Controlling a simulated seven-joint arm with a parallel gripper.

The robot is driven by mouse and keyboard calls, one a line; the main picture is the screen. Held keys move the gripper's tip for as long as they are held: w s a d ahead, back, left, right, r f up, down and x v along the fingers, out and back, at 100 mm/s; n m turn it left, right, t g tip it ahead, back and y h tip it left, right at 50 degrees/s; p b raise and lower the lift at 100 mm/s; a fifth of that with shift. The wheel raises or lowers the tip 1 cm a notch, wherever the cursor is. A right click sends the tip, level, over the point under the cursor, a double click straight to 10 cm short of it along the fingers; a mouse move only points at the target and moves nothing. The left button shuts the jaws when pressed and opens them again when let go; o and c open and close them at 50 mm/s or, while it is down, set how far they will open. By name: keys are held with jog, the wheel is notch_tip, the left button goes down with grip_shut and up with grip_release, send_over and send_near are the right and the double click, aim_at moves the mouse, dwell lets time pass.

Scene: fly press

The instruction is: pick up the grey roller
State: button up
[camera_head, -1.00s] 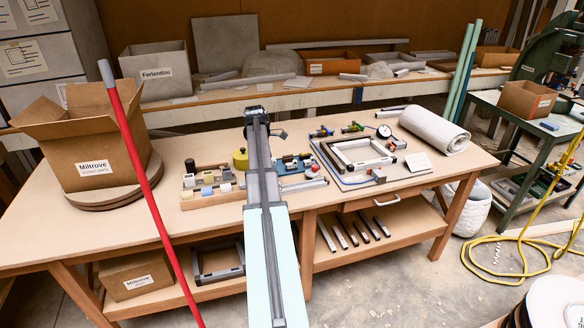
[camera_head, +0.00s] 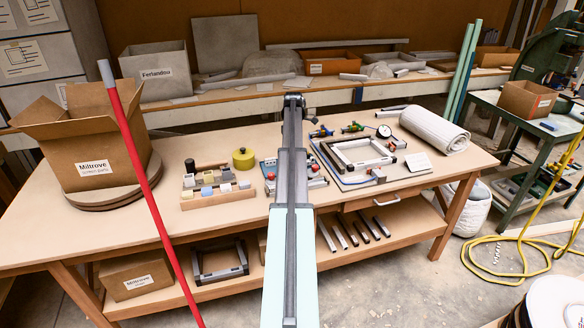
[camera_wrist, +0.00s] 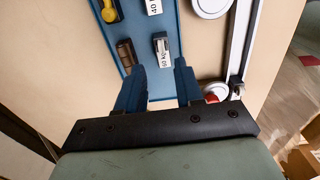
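In the wrist view, my gripper (camera_wrist: 158,84) is open, its two blue fingers apart with nothing between them. Just beyond the fingertips is a blue tray (camera_wrist: 180,72). A small grey piece (camera_wrist: 161,45) lies on it beside a white label, ahead of the gap; it may be the grey roller, but I cannot tell for sure. A brown cylinder (camera_wrist: 125,54) lies to its left, ahead of the left finger, and a yellow piece (camera_wrist: 108,11) farther up. In the head view, my arm hides the middle of the blue tray (camera_head: 268,168) and my gripper.
A wooden block rack (camera_head: 215,195) and a yellow tin (camera_head: 243,158) stand left of the tray. A plate with a metal frame (camera_head: 360,154) and a pale roll (camera_head: 434,130) are to the right. A red pole (camera_head: 145,180) crosses the left foreground. Bare tabletop lies front left.

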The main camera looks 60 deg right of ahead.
jog(key=shift+s+a+f, duration=0.1)
jog(key=shift+s+f, duration=0.05)
jog(key=shift+f, duration=3.95)
grip_shut()
jog(key=shift+r, duration=0.15)
